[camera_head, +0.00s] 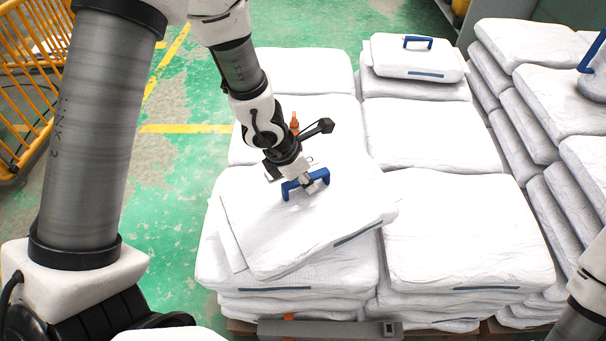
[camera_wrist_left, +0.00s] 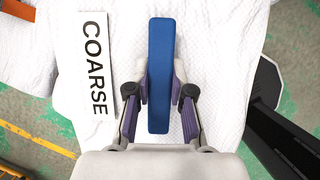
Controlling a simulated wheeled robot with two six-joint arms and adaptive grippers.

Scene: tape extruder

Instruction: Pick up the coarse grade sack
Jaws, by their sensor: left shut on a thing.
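The coarse grade sack (camera_head: 290,233) is white with a blue handle (camera_head: 320,176) on top. It sits turned at an angle on the left front stack in the head view. In the left wrist view, a white label reading COARSE (camera_wrist_left: 95,65) lies left of the blue handle (camera_wrist_left: 160,75). My left gripper (camera_head: 306,181) is shut on that handle, with one finger on each side, and the fingers also show in the left wrist view (camera_wrist_left: 160,88). I cannot tell whether the sack is clear of the stack beneath it. My right gripper is out of view.
Another white sack with a blue handle (camera_head: 416,58) lies on the back stack. More stacked sacks (camera_head: 462,232) stand close on the right. A grey object with a blue handle (camera_head: 597,72) is at the right edge. A yellow cage (camera_head: 28,75) stands at the left; green floor is open between.

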